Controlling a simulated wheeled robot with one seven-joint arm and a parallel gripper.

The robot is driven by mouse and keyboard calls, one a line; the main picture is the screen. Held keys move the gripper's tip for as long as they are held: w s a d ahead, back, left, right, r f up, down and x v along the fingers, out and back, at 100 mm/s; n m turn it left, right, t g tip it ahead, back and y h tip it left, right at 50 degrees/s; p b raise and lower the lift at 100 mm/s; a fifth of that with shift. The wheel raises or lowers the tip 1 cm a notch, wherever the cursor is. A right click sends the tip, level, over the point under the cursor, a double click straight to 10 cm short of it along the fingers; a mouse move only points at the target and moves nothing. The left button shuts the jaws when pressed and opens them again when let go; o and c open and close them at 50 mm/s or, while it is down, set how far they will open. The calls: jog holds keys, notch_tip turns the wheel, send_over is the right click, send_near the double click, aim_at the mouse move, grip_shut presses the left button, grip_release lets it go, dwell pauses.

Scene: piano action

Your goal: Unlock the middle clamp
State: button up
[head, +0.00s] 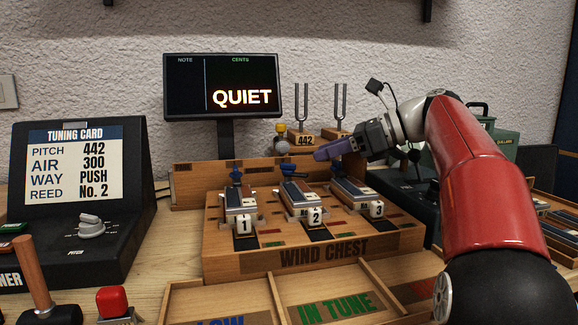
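The wooden wind chest (325,262) carries three numbered reed stations in a row. The middle clamp, numbered 2 (316,216), has a grey and dark body (297,195) with a blue lever (284,171) at its back end. Clamp 1 (241,200) is to its left and clamp 3 (352,193) to its right, each with a blue part at the back. My gripper (321,154) points left above the back of the chest, between the middle and right clamps' levers in the picture. It appears apart from them. Its fingers overlap from the side, so their opening is hidden.
A dark screen (222,86) reading QUIET stands behind the chest. Tuning forks (302,103) on wooden blocks stand close behind my gripper. A tuning card stand (75,195) is at left. A divided tray (275,292), a mallet (35,275) and a red-topped object (112,302) are in front.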

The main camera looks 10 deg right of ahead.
jog(key=b+x, duration=0.1)
jog(key=x, duration=0.6)
jog(key=shift+w+a+f, duration=0.1)
jog(key=shift+a, duration=0.2)
jog(key=shift+c, duration=0.4)
